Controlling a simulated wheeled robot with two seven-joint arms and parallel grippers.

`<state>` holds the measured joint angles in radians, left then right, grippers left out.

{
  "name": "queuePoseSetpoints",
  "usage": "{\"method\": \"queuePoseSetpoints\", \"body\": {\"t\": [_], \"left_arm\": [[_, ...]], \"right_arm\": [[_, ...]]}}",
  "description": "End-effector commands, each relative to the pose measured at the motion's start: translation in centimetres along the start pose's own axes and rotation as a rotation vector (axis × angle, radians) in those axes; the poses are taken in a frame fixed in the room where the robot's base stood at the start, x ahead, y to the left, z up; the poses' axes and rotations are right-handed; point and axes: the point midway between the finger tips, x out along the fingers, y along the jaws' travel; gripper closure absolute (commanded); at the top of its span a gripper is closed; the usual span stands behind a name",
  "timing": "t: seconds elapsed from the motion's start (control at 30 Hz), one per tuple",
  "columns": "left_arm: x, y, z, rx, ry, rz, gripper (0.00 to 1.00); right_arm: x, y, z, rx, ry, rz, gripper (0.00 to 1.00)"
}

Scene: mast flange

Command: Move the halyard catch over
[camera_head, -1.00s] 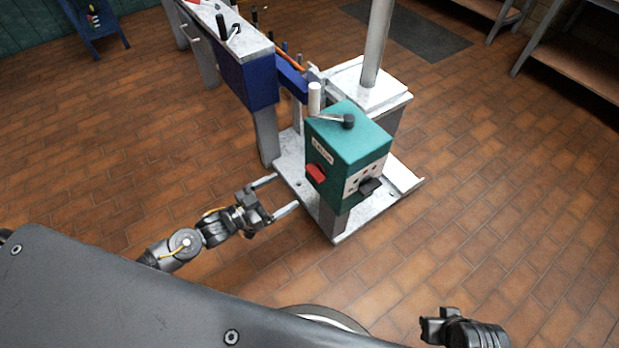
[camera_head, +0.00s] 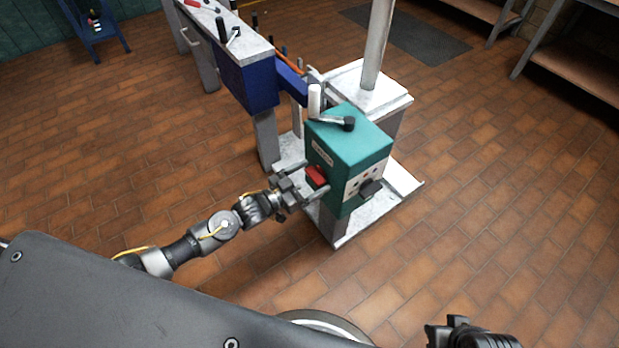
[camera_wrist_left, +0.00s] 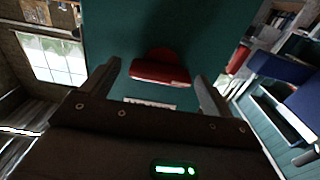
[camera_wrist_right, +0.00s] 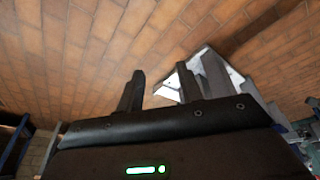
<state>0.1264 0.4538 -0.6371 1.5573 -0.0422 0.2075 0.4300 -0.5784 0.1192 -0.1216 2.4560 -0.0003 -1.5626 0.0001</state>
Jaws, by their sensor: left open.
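A green box (camera_head: 350,150) stands on a metal post. A red catch (camera_head: 316,176) sticks out of its left face; which part is the halyard catch I cannot read from the small label. A lever with a black knob (camera_head: 347,124) lies on top, and a dark block (camera_head: 370,188) is on the front face. My left gripper (camera_head: 314,180) is open at the red catch, one finger on each side. In the left wrist view the red catch (camera_wrist_left: 160,68) sits between the spread fingers (camera_wrist_left: 157,76), with gaps both sides. My right gripper (camera_wrist_right: 160,75) is open and empty, away from the box.
A pale mast (camera_head: 377,45) rises behind the box from a white block (camera_head: 345,80). A blue-sided bench (camera_head: 248,82) with tools stands behind left. The metal base plate (camera_head: 355,233) lies under the box. The tiled floor in front and right is clear.

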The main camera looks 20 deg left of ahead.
Motion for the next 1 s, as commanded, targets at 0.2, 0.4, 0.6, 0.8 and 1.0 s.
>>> {"method": "queuePoseSetpoints", "body": {"t": [0.2, 0.4, 0.6, 0.8, 1.0], "left_arm": [[0.0, 0.0, 0.0, 0.000, 0.000, 0.000, 0.36], [0.0, 0.0, 0.0, 0.000, 0.000, 0.000, 0.57], [-0.1, 0.0, 0.0, 0.019, 0.000, 0.000, 0.57], [-0.1, 0.1, 0.0, 0.105, -0.002, 0.001, 0.57], [-0.1, 0.2, 0.0, 0.264, -0.001, 0.002, 0.57]], "right_arm": [[0.0, 0.0, 0.0, 0.000, 0.000, 0.001, 0.64], [0.0, 0.1, 0.0, 0.000, 0.000, 0.001, 0.64], [-0.1, 0.1, -0.1, 0.000, 0.003, 0.001, 0.64], [0.2, 0.1, -0.2, 0.000, 0.003, 0.002, 0.64], [1.1, 0.1, -0.4, -0.001, 0.000, 0.002, 0.64]]}}
